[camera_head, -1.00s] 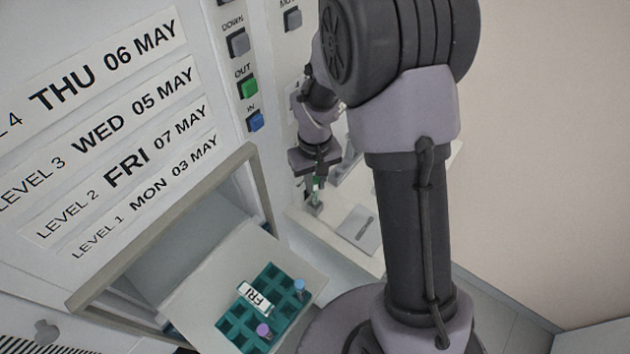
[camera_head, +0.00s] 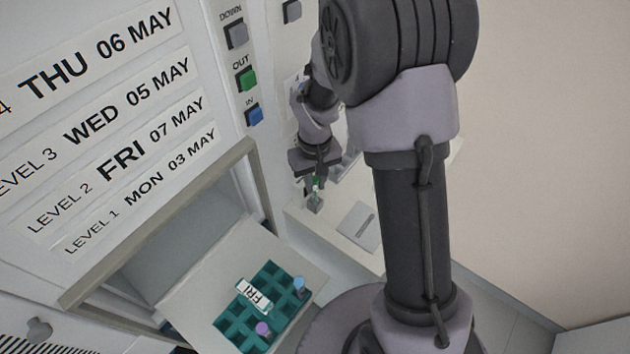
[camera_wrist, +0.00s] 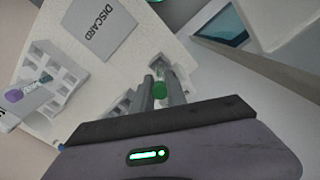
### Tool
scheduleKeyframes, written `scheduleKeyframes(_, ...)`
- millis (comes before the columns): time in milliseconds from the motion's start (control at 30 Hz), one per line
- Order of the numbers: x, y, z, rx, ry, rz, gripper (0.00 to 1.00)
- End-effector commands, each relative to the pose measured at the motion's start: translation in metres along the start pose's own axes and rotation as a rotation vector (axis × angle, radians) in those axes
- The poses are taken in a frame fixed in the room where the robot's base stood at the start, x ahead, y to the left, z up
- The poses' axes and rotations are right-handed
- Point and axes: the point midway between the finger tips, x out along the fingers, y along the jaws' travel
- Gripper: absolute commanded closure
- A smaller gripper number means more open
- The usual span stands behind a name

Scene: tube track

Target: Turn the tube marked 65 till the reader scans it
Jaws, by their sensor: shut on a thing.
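My gripper (camera_wrist: 159,91) is shut on a green-capped tube (camera_wrist: 159,90), seen from above between the fingers in the wrist view. In the head view my gripper (camera_head: 315,181) is small and points down, with the tube's clear body (camera_head: 315,192) just below it. The tube's lower end is at a small grey holder (camera_head: 314,204); I cannot tell how deep it sits. No number is readable on the tube. I cannot pick out the reader's scan window or any scan signal.
In the head view an open drawer holds a teal FRI rack (camera_head: 283,272) with a blue-capped (camera_head: 299,283) and a purple-capped tube (camera_head: 262,328).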

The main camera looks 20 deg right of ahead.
Motion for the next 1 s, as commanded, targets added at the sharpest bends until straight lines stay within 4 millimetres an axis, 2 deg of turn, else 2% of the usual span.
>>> scheduleKeyframes(233,0.0091,0.0000,-0.0001,0.000,0.000,0.000,1.00)
scheduleKeyframes(500,0.0094,0.0000,-0.0001,0.000,0.000,0.000,1.00)
scheduleKeyframes(533,0.0094,0.0000,-0.0002,0.000,0.000,0.000,0.81)
scheduleKeyframes(633,0.0094,0.0000,-0.0002,0.000,0.000,0.000,0.61)
scheduleKeyframes(667,0.0094,0.0000,-0.0002,0.000,0.000,0.000,0.57)
scheduleKeyframes(1000,0.0093,-0.0003,-0.0003,0.000,0.000,0.000,0.57)
